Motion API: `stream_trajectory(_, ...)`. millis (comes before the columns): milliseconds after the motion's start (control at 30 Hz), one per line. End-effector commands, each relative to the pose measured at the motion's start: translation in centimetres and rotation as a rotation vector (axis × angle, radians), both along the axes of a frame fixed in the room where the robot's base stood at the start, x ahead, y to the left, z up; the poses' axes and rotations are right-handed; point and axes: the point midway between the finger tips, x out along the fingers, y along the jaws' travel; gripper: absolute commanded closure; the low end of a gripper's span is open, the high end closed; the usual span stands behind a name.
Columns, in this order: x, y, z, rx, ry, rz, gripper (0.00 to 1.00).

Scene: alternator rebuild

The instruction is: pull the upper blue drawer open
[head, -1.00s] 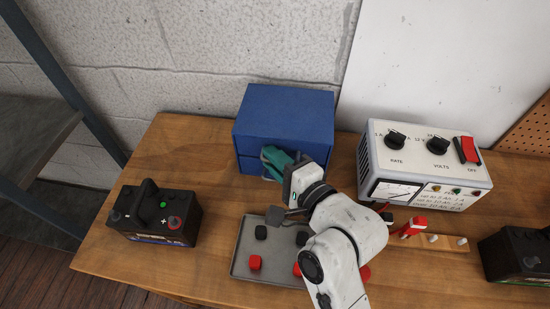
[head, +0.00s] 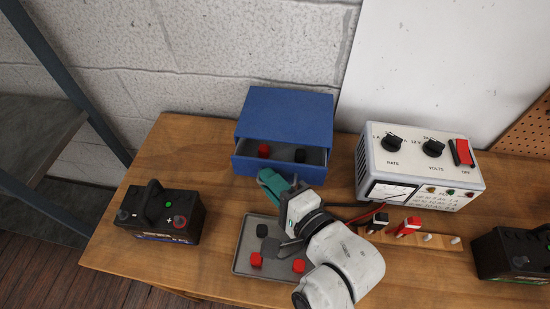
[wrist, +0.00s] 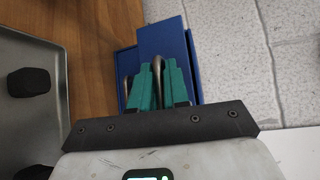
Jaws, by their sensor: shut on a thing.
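The blue drawer cabinet (head: 285,112) stands on the bench against the wall; it also shows in the wrist view (wrist: 163,38). Its upper drawer (head: 247,167) is pulled part way out, with a red piece (head: 264,150) and a black piece (head: 300,156) inside. My gripper (head: 267,180) is at the front of this drawer. In the wrist view its teal fingers (wrist: 160,88) are shut on the metal drawer handle (wrist: 157,66). The lower drawer is mostly hidden behind the upper drawer and my gripper.
A grey tray (head: 240,255) with red and black pieces lies in front of the cabinet, partly under my arm. A black battery (head: 155,215) stands left. A charger (head: 420,165) stands right, with a wooden strip (head: 435,241) before it. Another battery (head: 515,252) is far right.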

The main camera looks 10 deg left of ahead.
Motion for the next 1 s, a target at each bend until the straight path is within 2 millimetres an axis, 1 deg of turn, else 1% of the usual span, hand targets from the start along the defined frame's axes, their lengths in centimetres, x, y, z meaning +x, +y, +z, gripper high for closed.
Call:
stream_trajectory(33,-1.3,-0.2,-0.1,-0.014,0.012,0.001,1.0)
stream_trajectory(100,-2.7,-0.2,-0.2,-0.013,0.012,0.0,1.0)
stream_trajectory(200,-4.4,-0.1,-0.3,-0.013,0.012,0.0,1.0)
stream_trajectory(300,-5.5,0.0,-0.3,-0.01,0.01,0.0,1.0)
stream_trajectory(433,-6.0,0.1,-0.5,-0.01,0.01,0.001,1.0)
stream_trajectory(700,-6.0,0.1,-0.5,-0.009,0.01,0.001,1.0)
stream_trajectory(733,-6.0,0.1,-0.5,-0.009,0.01,0.001,0.82)
stream_trajectory(800,-6.0,0.1,-0.5,-0.008,0.009,0.001,0.75)
stream_trajectory(867,-5.9,0.1,-0.4,-0.007,0.009,0.0,0.7)
stream_trajectory(1000,-5.9,0.2,-0.3,-0.004,0.006,0.001,0.7)
